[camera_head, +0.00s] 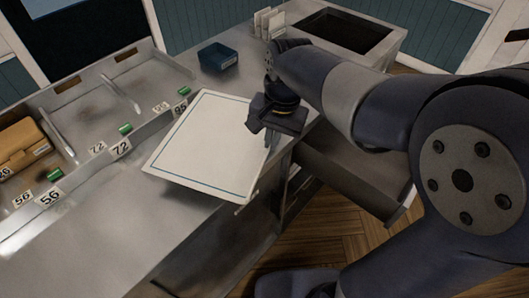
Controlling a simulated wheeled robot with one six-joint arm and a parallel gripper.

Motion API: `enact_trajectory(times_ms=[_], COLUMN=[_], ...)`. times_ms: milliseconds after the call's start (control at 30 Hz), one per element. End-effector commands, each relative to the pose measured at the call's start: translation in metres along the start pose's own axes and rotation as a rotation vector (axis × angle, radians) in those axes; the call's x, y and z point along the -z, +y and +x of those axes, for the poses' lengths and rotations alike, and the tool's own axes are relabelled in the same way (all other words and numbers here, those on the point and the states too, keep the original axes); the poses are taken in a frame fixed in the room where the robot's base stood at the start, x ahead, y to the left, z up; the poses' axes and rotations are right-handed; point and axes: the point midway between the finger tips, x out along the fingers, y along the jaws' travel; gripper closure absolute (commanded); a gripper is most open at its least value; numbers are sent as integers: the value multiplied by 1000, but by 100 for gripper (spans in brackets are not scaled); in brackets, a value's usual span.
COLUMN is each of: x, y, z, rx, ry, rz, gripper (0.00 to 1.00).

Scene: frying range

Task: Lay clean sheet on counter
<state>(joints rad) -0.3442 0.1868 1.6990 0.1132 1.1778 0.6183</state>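Metal compartments with number tags and green clips run along the left, one holding a tan box (24,150). A blue bin (217,56) and upright white cards (268,22) stand at the back. A dark basin (345,30) is at back right. Bare counter lies front left.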

Motion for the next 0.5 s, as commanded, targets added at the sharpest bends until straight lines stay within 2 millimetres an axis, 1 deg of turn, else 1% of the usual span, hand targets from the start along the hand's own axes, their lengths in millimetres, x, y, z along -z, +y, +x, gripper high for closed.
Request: enact_trajectory(times_ms=[33, 167, 400, 500], x=[-1, 0, 0, 0], y=[2, 2, 7, 7], z=[8, 19, 51, 55], rx=[-2, 0, -2, 1], ry=[-3, 0, -2, 1], rz=[0, 1, 1, 0], gripper=[100, 100, 100, 100])
